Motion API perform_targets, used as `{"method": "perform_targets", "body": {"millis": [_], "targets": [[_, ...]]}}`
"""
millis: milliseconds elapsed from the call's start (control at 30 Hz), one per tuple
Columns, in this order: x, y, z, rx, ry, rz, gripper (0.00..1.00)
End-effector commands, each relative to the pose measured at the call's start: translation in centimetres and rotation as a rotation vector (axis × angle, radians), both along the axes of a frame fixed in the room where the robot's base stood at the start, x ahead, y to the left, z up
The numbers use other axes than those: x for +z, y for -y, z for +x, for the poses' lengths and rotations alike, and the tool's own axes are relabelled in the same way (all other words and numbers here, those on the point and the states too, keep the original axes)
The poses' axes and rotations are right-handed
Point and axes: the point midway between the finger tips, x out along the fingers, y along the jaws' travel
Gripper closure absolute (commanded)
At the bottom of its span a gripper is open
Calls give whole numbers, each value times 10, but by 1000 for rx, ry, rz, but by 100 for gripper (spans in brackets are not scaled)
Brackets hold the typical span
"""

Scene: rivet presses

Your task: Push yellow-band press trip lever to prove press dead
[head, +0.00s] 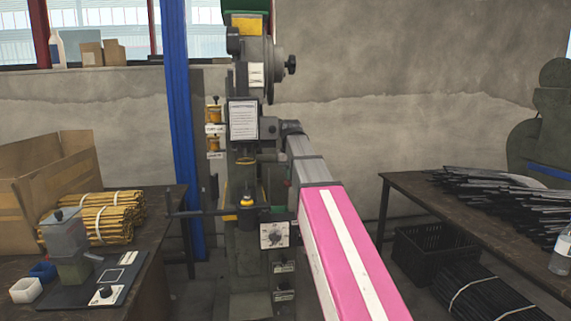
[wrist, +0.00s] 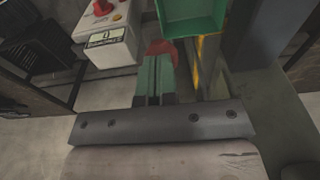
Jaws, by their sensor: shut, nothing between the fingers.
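The press (head: 248,80) stands upright in the middle of the head view, with a yellow plate near its top and yellow rings lower down. A dark horizontal bar (head: 205,212) with an upright end reaches left from it; I cannot tell whether this is the trip lever. My gripper (wrist: 154,58) shows in the wrist view as two green fingers shut together and empty. A red rounded part (wrist: 161,46) lies right at the fingertips; contact is unclear. A yellow strip (wrist: 202,62) runs beside them on the right. In the head view my pink arm hides the gripper.
A grey box (wrist: 108,30) with a red button and a display is left of the fingers, a green tray (wrist: 190,22) right of them. Left bench (head: 150,240) holds a carton and yellow bundles. Right bench (head: 440,215) carries dark rods. A blue post (head: 180,120) stands behind.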

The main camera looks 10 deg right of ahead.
Motion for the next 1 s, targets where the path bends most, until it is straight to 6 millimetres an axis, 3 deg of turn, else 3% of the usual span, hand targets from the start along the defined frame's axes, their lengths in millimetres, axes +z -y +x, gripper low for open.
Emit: {"method": "perform_targets", "body": {"millis": [533,1000], "targets": [[-16,0,1,0,-2,0,100],[-12,0,-1,0,-2,0,100]]}}
